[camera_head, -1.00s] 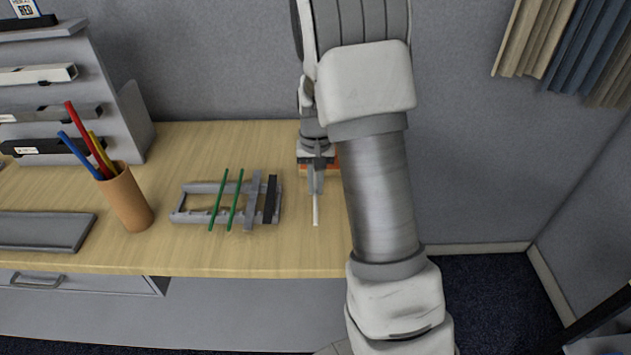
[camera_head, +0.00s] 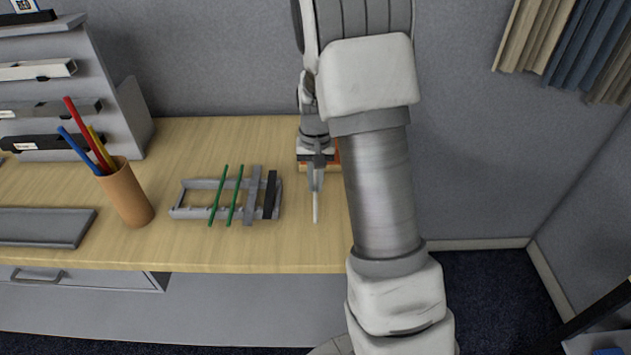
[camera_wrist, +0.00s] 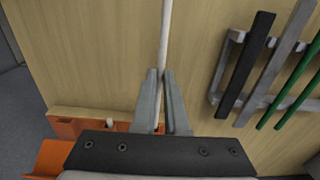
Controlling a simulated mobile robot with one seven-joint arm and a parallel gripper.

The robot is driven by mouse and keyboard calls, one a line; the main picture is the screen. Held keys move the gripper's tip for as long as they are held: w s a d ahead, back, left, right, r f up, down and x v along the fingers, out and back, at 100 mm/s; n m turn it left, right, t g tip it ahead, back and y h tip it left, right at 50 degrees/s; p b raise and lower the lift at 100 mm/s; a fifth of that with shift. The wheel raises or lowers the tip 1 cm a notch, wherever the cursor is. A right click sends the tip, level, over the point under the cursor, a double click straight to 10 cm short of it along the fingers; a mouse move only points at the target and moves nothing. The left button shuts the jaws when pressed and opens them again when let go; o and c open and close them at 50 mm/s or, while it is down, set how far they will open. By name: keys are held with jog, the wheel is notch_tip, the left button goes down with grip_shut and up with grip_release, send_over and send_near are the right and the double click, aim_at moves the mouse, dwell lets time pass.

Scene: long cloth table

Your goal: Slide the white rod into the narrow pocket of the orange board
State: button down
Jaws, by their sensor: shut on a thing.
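The white rod (camera_head: 315,208) is held by my gripper (camera_head: 316,186), which is shut on it. In the head view the rod's free end points toward the table's front edge. In the wrist view the rod (camera_wrist: 165,38) runs up from between the fingertips (camera_wrist: 161,76). The orange board (camera_head: 304,167) is mostly hidden behind my arm in the head view. In the wrist view the board (camera_wrist: 62,125) shows at the lower left, partly covered by my gripper body. A small pale peg-like end shows at the board. The narrow pocket cannot be made out clearly.
A grey rack (camera_head: 180,213) left of my gripper holds two green sticks (camera_head: 218,195), a grey bar (camera_head: 252,196) and a black bar (camera_head: 270,195). Farther left stand a cup (camera_head: 127,195) of coloured pencils and a grey tray (camera_head: 40,228). Table in front of the rod is clear.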

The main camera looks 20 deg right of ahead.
jog(key=shift+w+d+p, duration=0.35)
jog(key=shift+w+d, duration=0.25)
jog(key=shift+w, duration=0.8)
jog(key=shift+w+d+p, duration=0.35)
jog(key=shift+w+d, duration=0.25)
jog(key=shift+w, duration=0.85)
jog(key=shift+w+d+p, duration=0.35)
jog(key=shift+w+d, duration=0.25)
jog(key=shift+w, duration=0.8)
jog(key=shift+w+d, duration=0.1)
jog(key=shift+w, duration=0.2)
jog(key=c, duration=0.9)
grip_release()
jog(key=shift+o, duration=0.2)
notch_tip(320, 180, up, 18)
jog(key=shift+f+p, duration=0.25)
jog(key=shift+p, duration=0.2)
